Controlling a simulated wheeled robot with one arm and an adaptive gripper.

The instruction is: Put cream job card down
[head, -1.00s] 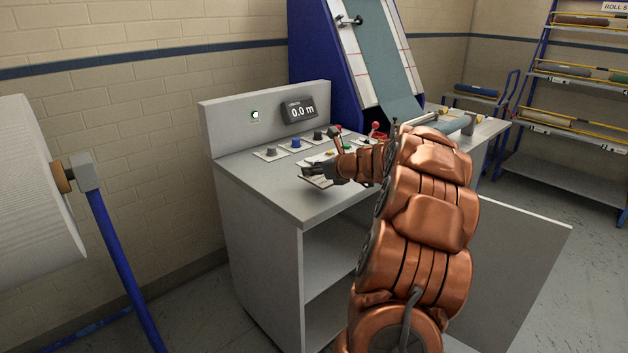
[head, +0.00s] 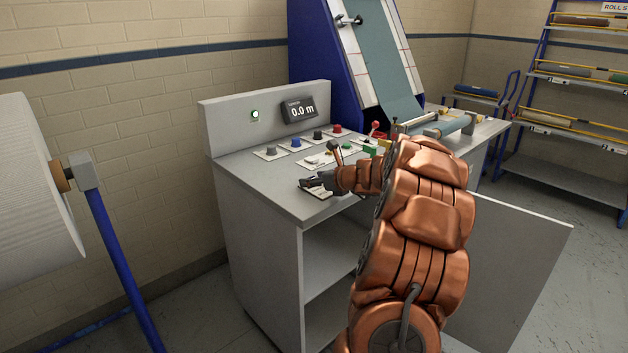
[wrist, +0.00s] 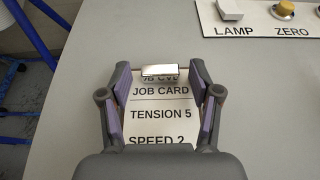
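The cream job card (wrist: 160,112), lettered "JOB CARD", "TENSION 5" and "SPEED 2", lies between my gripper's fingers in the wrist view. A shiny metal bar (wrist: 159,71) crosses its far end and partly covers the top line of print. My gripper (wrist: 160,70) is open, with a gap between each fingertip and the bar. The palm hides the card's near end. In the head view my gripper (head: 308,184) is low over the left front of the grey console top, and a pale edge of the card (head: 319,193) shows under it, apparently on the surface.
The console top (head: 255,182) has several knobs and buttons behind my gripper; a labelled plate (wrist: 275,20) with LAMP and ZERO is at the upper right in the wrist view. A display (head: 300,109) reads 0.0 m. The console's left front is clear.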

